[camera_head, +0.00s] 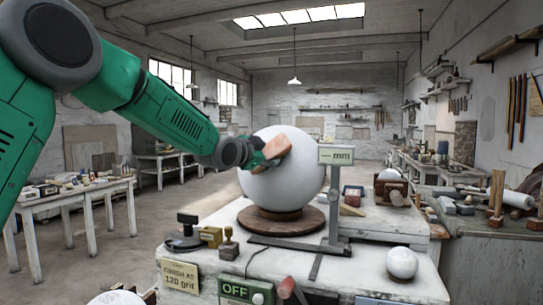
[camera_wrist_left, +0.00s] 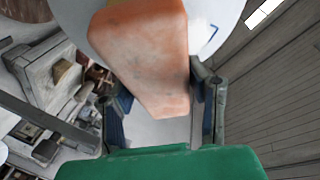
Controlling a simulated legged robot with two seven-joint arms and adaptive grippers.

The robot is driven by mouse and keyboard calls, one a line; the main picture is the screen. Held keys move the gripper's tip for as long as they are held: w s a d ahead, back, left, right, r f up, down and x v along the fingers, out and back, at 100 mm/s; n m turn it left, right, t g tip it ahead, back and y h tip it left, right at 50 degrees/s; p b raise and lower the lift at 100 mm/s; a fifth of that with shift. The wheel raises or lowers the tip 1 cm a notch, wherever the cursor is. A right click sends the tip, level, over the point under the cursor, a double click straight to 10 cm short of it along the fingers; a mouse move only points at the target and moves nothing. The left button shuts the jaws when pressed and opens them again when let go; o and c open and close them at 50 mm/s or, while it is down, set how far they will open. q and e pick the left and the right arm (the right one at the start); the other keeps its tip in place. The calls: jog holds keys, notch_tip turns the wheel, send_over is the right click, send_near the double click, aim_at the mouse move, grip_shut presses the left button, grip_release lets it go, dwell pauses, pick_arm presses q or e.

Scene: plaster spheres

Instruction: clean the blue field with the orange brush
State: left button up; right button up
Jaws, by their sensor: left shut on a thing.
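A large white plaster sphere (camera_head: 283,187) sits on a round brown turntable (camera_head: 284,223) on the workbench. My left gripper (camera_head: 268,156) is shut on an orange-pink block (camera_head: 277,146), which I take for the orange brush; no bristles show. The block is at the sphere's upper front and seems to touch it, though I cannot tell for sure. In the left wrist view the block (camera_wrist_left: 145,50) lies between the fingers (camera_wrist_left: 160,112). A thin blue outline (camera_wrist_left: 209,42) shows on the white sphere right of the block; the rest of it is hidden. My right gripper is out of view.
A grey measuring stand (camera_head: 335,185) with an "mm" sign rises just right of the sphere. A small white ball (camera_head: 402,263) rests at the bench's front right. Stamps and a small box (camera_head: 211,236) stand at the left, above an "OFF" panel (camera_head: 236,290).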

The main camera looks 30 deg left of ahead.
pick_arm(q)
jog(key=shift+s+a+f+b, duration=0.3)
jog(key=shift+s+a+f, duration=0.15)
jog(key=shift+a+f, duration=0.15)
jog(key=shift+w+r, duration=0.1)
jog(key=shift+r, duration=0.05)
jog(key=shift+w+d+r+p, duration=0.5)
jog(key=shift+d+r, duration=0.1)
jog(key=shift+d, duration=0.1)
jog(key=shift+w+d+r+p, duration=0.5)
jog(key=shift+d+r, duration=0.1)
jog(key=shift+d, duration=0.1)
jog(key=shift+s+a+f+b, duration=0.15)
jog(key=shift+s+b, duration=0.1)
jog(key=shift+s, duration=0.1)
jog(key=shift+s+a+f+b, duration=0.15)
jog(key=shift+s+b, duration=0.05)
jog(key=shift+s, duration=0.15)
jog(key=shift+s+a, duration=0.2)
jog(key=shift+s, duration=0.3)
